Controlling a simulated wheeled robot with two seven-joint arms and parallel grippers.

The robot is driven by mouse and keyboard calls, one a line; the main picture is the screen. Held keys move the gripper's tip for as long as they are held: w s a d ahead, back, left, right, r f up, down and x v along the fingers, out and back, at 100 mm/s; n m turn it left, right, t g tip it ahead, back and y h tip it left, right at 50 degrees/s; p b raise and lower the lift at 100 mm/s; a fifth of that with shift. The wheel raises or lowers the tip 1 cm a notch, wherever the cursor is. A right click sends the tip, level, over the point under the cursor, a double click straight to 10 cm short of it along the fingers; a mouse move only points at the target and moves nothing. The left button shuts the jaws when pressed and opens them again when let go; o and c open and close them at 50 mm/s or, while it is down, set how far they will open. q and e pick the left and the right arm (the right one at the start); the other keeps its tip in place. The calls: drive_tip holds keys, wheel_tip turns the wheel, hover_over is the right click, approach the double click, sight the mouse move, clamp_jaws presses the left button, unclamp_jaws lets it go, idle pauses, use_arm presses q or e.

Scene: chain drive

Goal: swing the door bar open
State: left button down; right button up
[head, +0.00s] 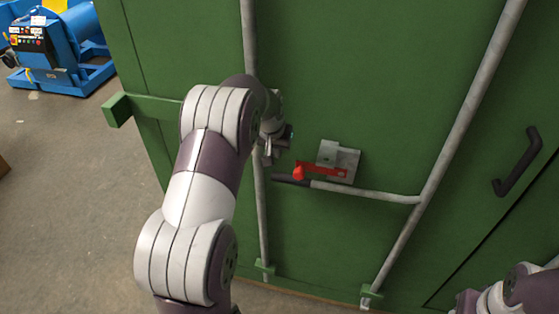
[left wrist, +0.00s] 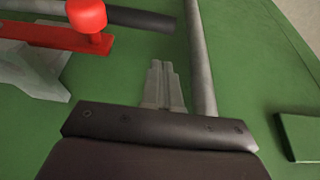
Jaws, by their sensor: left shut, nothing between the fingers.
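The door bar (head: 478,95) is a long grey rod running up the green door at the right in the head view. Its handle (head: 365,192) reaches left from it and ends in a dark grip (head: 290,180). The dark grip also shows at the top of the left wrist view (left wrist: 145,18). A red latch (head: 320,170) with a knob sits on a grey bracket (head: 338,158) just above the handle. My left gripper (head: 268,158) is shut and empty, near the grip's left end and apart from it. My right gripper is out of view; only part of my right arm shows.
A second grey vertical rod (head: 260,215) stands close beside my left gripper. A green bar end (head: 117,110) juts out at the left edge of the container. A dark door handle (head: 518,162) is at the right. Blue machinery (head: 65,45) stands far left on open floor.

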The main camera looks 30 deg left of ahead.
use_arm(q)
drive_tip(key=shift+w, duration=0.1)
drive_tip(key=p+x, duration=0.4)
drive_tip(key=x, duration=0.4)
drive_tip(key=shift+w+a+f, duration=0.2)
drive_tip(key=shift+f, duration=0.1)
drive_tip(key=shift+w+f, duration=0.2)
drive_tip(key=shift+f, duration=0.45)
drive_tip(key=shift+s, duration=0.1)
